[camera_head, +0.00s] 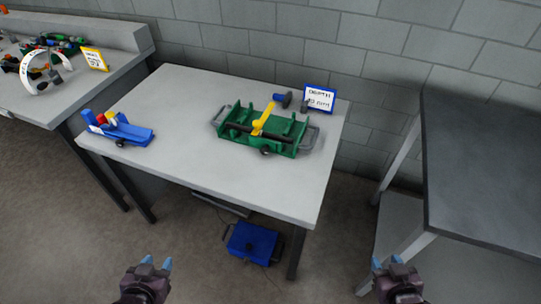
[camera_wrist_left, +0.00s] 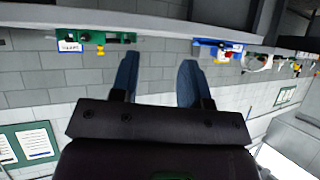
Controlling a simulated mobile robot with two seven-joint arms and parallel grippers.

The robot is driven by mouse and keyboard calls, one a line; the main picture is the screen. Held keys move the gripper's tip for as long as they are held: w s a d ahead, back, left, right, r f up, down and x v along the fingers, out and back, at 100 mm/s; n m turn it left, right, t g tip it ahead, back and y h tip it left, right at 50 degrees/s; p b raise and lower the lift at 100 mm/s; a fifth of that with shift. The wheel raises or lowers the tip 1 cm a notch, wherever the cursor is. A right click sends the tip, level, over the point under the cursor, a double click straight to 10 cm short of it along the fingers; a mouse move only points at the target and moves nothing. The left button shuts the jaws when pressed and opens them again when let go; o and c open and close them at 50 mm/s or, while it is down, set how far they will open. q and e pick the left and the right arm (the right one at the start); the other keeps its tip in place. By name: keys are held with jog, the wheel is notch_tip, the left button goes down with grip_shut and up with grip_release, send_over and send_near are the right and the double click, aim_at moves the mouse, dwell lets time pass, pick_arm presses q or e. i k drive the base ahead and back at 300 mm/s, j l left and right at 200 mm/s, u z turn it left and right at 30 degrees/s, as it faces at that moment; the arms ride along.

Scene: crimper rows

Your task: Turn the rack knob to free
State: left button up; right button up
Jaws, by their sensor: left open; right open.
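A green rack (camera_head: 262,130) with side handles and a dark bar along it sits on the right half of the light table. A yellow lever-like part (camera_head: 263,120) stands tilted on top of it, and a dark round knob (camera_head: 266,151) shows at its front. The knob's setting is too small to read. The rack also appears inverted in the left wrist view (camera_wrist_left: 92,38). My left gripper (camera_head: 157,263) is open and empty, low in front of the table and apart from the rack. My right gripper (camera_head: 390,263) is open and empty, in front and to the right.
The light table (camera_head: 190,88) also holds a blue device (camera_head: 128,133) at left, a blue-handled tool (camera_head: 284,99) and a "DEPTH" sign (camera_head: 319,98). A blue case (camera_head: 253,243) is below. A dark table (camera_head: 480,160) stands right, a cluttered bench (camera_head: 110,69) left.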

aim_at(265, 151)
jog(key=z, duration=1.25)
jog(key=j+z, duration=0.2)
jog(key=z, duration=0.25)
jog(key=k+j+z, duration=0.1)
jog(key=z, duration=0.4)
jog(key=k+j, duration=0.2)
jog(key=j, duration=0.2)
jog(key=k+j, duration=0.2)
jog(key=j, duration=0.2)
jog(key=k+j, duration=0.2)
jog(key=j, duration=0.2)
jog(key=k+j, duration=0.2)
jog(key=j, duration=1.25)
